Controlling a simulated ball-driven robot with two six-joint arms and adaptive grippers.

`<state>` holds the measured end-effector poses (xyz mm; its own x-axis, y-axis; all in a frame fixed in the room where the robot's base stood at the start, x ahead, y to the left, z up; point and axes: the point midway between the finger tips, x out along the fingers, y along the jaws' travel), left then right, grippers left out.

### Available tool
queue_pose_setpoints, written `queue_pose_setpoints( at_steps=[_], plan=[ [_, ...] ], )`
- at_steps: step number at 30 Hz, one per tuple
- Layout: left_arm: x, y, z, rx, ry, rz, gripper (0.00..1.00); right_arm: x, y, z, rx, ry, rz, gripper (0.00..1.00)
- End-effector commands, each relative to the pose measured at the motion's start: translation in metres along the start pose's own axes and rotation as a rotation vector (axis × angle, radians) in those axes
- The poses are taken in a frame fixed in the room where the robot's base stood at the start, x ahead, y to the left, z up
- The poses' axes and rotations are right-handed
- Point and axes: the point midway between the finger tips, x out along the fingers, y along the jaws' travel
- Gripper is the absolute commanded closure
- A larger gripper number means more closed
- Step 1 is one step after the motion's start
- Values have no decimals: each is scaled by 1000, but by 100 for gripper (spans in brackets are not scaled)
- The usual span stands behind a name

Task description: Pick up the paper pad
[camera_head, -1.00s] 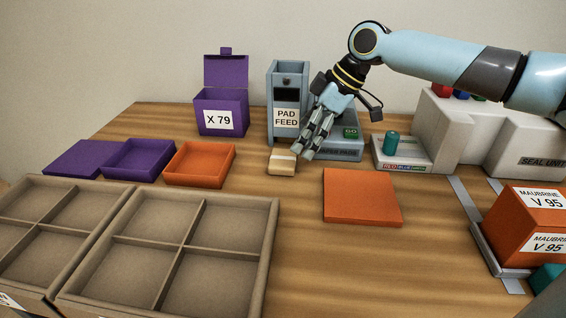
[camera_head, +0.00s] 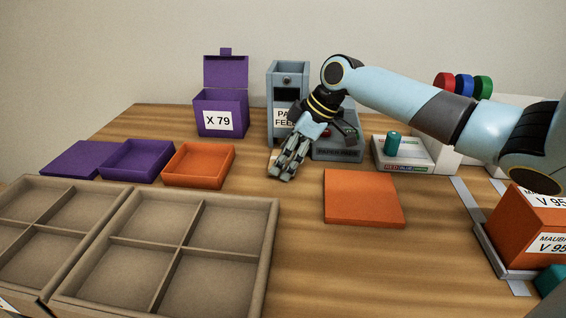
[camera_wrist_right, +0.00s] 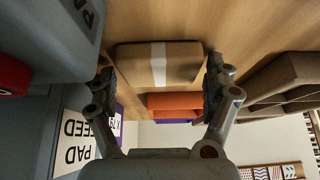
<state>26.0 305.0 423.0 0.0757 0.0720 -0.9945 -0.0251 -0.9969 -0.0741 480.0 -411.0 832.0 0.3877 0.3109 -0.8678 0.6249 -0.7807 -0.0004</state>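The paper pad (camera_wrist_right: 178,64), a tan block with a white band, lies on the table in front of the pad feed (camera_head: 288,80). In the head view my right gripper (camera_head: 282,172) hides nearly all of it. In the right wrist view my right gripper (camera_wrist_right: 160,85) is open, with one finger towards each end of the pad. A narrow gap shows beside the pad; I cannot tell whether the fingertips are at its height. My left gripper is not in view.
An orange tray (camera_head: 199,180) stands left of my right gripper, and a flat orange lid (camera_head: 362,198) lies to its right. The grey press (camera_head: 338,151) is just behind. Divided boxes (camera_head: 268,235) fill the front left. Bare table lies in front of the gripper.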

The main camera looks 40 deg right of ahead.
Motion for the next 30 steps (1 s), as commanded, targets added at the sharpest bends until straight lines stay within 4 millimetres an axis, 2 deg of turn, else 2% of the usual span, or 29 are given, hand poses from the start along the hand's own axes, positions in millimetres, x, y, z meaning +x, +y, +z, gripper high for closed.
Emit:
queue_pose_setpoints(
  at_steps=[1, 5, 14, 19, 23, 26, 30],
  plan=[
    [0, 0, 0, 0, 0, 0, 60, 0, 0, 0, 0, 0, 0, 25],
    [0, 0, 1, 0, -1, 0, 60, 0, 0, 0, 0, 0, 0, 42],
    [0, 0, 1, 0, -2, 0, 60, 0, 0, 0, 0, 0, 0, 43],
    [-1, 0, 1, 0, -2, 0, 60, -8, 1, -4, -1, 0, 1, 43],
    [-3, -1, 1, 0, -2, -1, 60, -23, 1, -13, -3, 0, 3, 43],
    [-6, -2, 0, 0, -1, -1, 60, -41, 1, -21, -4, -2, 3, 43],
    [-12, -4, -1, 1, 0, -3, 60, -70, 2, 0, -3, -10, 4, 43]
  ],
)
